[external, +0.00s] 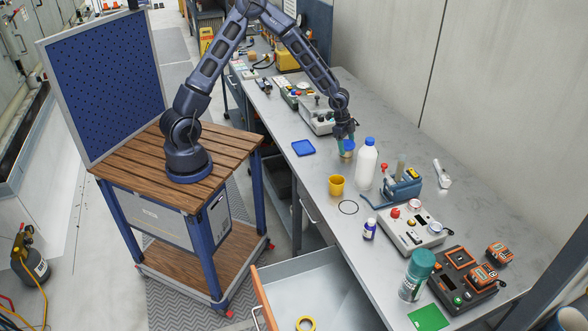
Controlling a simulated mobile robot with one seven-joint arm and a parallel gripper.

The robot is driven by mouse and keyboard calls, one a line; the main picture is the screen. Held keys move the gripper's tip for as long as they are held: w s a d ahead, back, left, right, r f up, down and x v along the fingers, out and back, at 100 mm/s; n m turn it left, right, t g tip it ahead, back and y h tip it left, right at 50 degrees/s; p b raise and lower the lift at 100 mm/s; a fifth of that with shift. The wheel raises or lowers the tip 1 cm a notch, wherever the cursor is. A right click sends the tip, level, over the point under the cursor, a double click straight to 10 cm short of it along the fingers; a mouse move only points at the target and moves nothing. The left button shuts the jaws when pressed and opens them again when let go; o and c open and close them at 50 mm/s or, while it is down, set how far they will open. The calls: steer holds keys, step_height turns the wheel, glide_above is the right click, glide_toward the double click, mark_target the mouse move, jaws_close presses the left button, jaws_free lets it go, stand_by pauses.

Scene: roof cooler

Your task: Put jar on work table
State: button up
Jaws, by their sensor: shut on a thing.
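The jar (347,154) is small, with a bluish upper part and a tan lower part. My gripper (345,140) points down from above and is shut on the jar, whose upper part the fingers partly hide. The jar is upright, over the grey work table (395,232), just left of the white bottle. I cannot tell whether its base touches the tabletop.
A blue vise (402,188) is to the right. An open drawer (300,285) juts out at the front.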

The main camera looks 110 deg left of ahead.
steer(key=o, duration=1.1)
steer(key=v, duration=1.2)
steer(key=shift+d+r, duration=0.1)
steer(key=shift+r, duration=0.1)
steer(key=s+d+r+y, duration=0.1)
steer(key=s+d+r, duration=0.25)
steer(key=d, duration=0.35)
steer(key=s+d+r+g+y, duration=0.1)
steer(key=s+d+r, duration=0.1)
steer(key=d+r, duration=0.45)
steer(key=s+d+r+y, duration=0.1)
steer(key=s+d+r, duration=0.2)
steer(key=d, duration=0.6)
steer(key=s+d+r, duration=0.2)
steer(key=s+d, duration=0.2)
steer(key=s, duration=0.3)
steer(key=s+d+r+n+t+h, duration=0.1)
steer(key=s+d+r, duration=0.1)
steer(key=s+d, duration=0.2)
steer(key=s+d+r+n+t+h, duration=0.1)
steer(key=s+d, duration=0.4)
steer(key=s, duration=0.6)
steer(key=shift+r, duration=0.8)
